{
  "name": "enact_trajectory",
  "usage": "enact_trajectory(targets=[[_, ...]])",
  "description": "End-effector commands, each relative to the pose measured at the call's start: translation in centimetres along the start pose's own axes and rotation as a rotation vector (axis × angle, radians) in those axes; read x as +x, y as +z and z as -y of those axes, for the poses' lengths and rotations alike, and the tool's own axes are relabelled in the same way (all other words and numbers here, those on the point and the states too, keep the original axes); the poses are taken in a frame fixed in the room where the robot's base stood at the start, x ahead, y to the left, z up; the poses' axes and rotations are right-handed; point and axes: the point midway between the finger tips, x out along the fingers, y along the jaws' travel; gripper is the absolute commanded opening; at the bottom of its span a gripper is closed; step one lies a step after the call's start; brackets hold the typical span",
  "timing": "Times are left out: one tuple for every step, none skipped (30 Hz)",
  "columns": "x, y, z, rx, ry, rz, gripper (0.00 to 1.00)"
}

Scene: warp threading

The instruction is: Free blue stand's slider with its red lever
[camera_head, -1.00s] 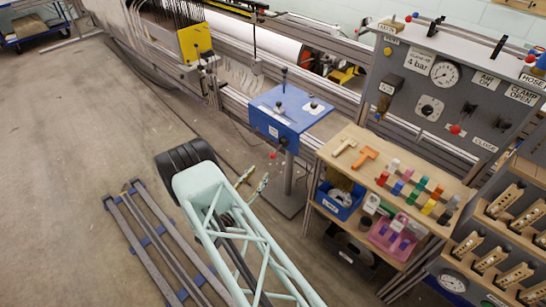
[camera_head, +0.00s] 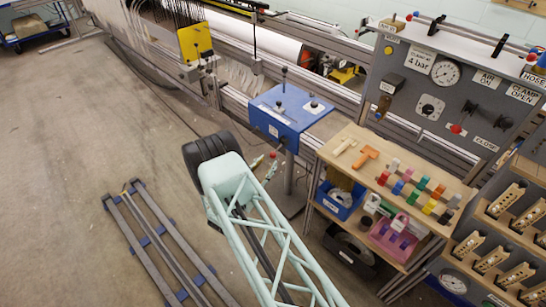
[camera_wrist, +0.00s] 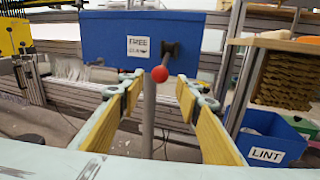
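The blue stand (camera_head: 292,108) stands against the machine rail, a dark knob upright on its top. The wrist view shows its blue front face (camera_wrist: 105,40) with a white label whose first word reads FREE. The red lever's ball (camera_wrist: 160,74) is below the label, beside a dark pivot piece on the face; it also shows in the head view (camera_head: 273,155). My gripper (camera_wrist: 160,90) is open, with yellow-padded fingers on either side of the ball in the picture. It holds nothing, and I cannot tell whether the ball lies between the fingertips or just beyond them.
Right of the stand is a wooden shelf (camera_head: 345,146) with coloured pegs and a blue LINT bin (camera_head: 338,205). A grey control panel (camera_head: 450,85) stands behind it. The yellow plate (camera_head: 195,41) is at the rail, left. Open floor lies to the left.

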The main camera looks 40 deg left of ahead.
Motion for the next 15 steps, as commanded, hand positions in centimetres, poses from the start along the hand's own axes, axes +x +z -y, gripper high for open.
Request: enact_trajectory(targets=[[0.8,0.0,0.1,0.002,-0.001,0.001,0.31],[1.2,0.0,0.1,0.002,-0.001,0.0,0.31],[1.7,-0.1,0.0,0.002,-0.001,0.0,0.31],[2.1,-0.1,0.1,0.002,-0.001,0.0,0.31],[2.5,-0.1,0.1,0.001,-0.002,0.0,0.31],[3.0,0.0,0.1,0.001,-0.002,0.0,0.31],[3.4,0.0,0.1,0.001,-0.002,0.001,0.31],[3.7,0.0,0.1,0.001,-0.001,0.001,0.31],[4.1,0.0,0.0,0.002,0.0,0.001,0.31],[4.4,0.0,0.0,0.002,0.0,0.0,0.31],[4.6,0.0,0.0,0.002,0.0,0.0,0.31],[5.0,0.0,0.0,0.002,0.0,0.0,0.31],[5.2,0.0,0.0,0.002,-0.001,0.0,0.31],[5.4,0.0,0.0,0.002,-0.001,0.0,0.31],[5.7,0.0,0.0,0.001,-0.001,0.0,0.31]])
